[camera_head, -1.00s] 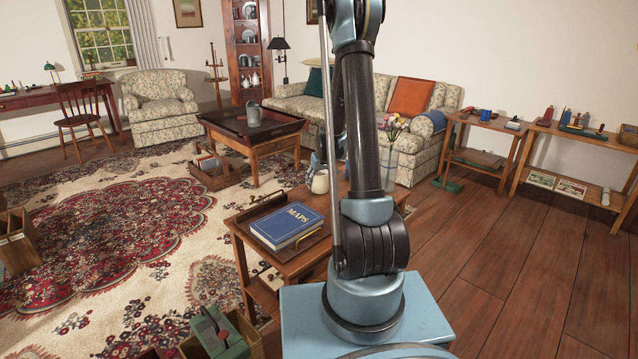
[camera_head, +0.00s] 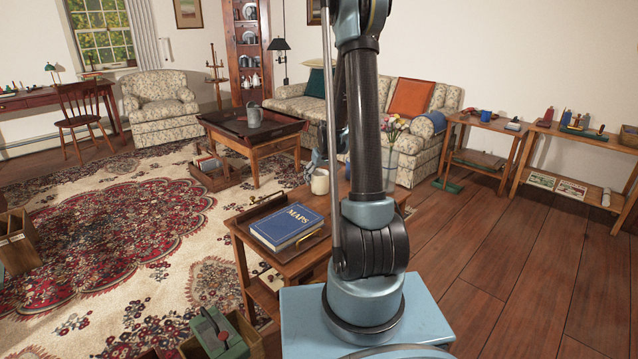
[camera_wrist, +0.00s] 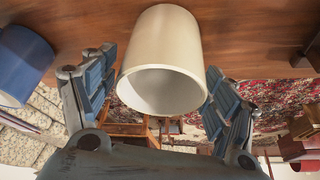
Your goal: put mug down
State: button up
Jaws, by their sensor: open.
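The cream mug (camera_head: 320,182) stands upright on the small wooden side table (camera_head: 262,208), beyond the blue book and partly beside my arm. In the wrist view, the mug (camera_wrist: 160,50) appears upside down against the brown tabletop, between my two spread fingers, with visible gaps on both sides. My gripper (camera_wrist: 158,88) is open and holds nothing. In the head view my gripper (camera_head: 312,166) shows only in part, just behind the mug, with the rest hidden by my arm.
The blue MAPS book (camera_head: 287,226) lies in a brass-handled tray nearer on the table. A glass vase with flowers (camera_head: 388,140) is right of my arm. A blue cylindrical object (camera_wrist: 22,65) is beside the mug in the wrist view. Wooden floor at right is open.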

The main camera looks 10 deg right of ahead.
jog(key=s+r, duration=1.3)
jog(key=s+d+f+m+g+h, duration=0.1)
jog(key=s+f+m+g, duration=0.1)
jog(key=s, duration=2.9)
jog(key=shift+s+f+m, duration=0.15)
jog(key=shift+f+m, duration=0.15)
jog(key=shift+f, duration=0.45)
jog(key=shift+d, duration=0.1)
jog(key=shift+w+f, duration=0.2)
jog(key=shift+w, duration=0.15)
